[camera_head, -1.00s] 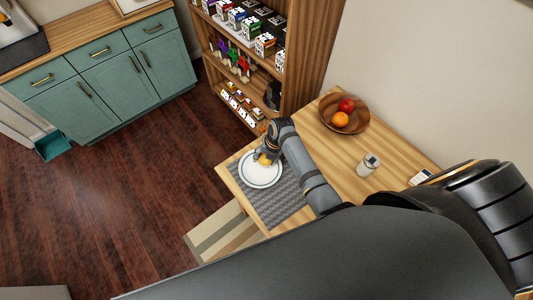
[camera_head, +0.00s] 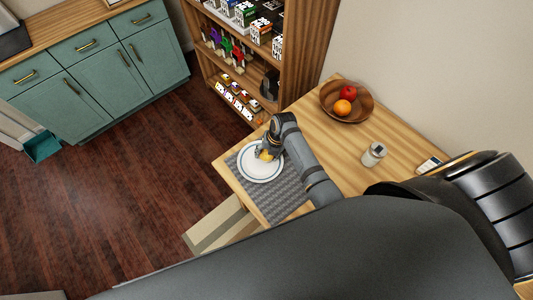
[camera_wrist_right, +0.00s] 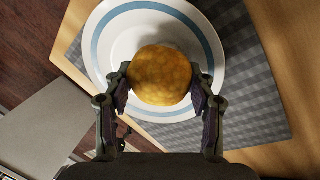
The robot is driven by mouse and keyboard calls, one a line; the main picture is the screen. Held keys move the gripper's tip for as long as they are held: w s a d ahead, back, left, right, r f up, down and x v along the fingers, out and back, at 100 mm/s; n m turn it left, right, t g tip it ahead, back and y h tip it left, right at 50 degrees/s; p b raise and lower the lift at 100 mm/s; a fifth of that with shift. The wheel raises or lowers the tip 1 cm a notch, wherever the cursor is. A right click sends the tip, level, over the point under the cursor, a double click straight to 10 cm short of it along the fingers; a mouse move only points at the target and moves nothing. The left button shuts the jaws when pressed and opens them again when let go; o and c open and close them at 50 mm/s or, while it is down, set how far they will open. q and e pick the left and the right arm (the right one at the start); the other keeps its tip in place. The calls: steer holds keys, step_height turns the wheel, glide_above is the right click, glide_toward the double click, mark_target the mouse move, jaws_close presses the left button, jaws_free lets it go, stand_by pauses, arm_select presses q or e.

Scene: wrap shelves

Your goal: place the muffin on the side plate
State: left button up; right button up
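The muffin (camera_wrist_right: 160,75) is round and golden yellow. My right gripper (camera_wrist_right: 160,82) has a finger on each side of it, touching its sides, in the right wrist view. In the head view the muffin (camera_head: 262,155) shows small below the right gripper (camera_head: 266,151), over the side plate. The side plate (camera_head: 258,173) is white with a blue ring and lies on a grey woven mat. It also shows in the right wrist view (camera_wrist_right: 115,45), behind the muffin. I cannot tell whether the muffin touches the plate. My left gripper is not in view.
The grey mat (camera_head: 283,197) lies on the wooden table (camera_head: 330,150). A wooden bowl (camera_head: 362,112) with red and orange fruit and a small jar (camera_head: 374,154) stand farther right. A stocked wooden shelf (camera_head: 300,50) rises behind the table. A pale striped seat (camera_head: 215,228) is at the table's front edge.

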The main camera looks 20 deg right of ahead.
steer(key=o, duration=0.4)
steer(key=shift+w, duration=0.1)
steer(key=shift+o, duration=0.2)
steer(key=shift+w+a, duration=0.1)
steer(key=v, duration=1.2)
steer(key=shift+r, duration=0.2)
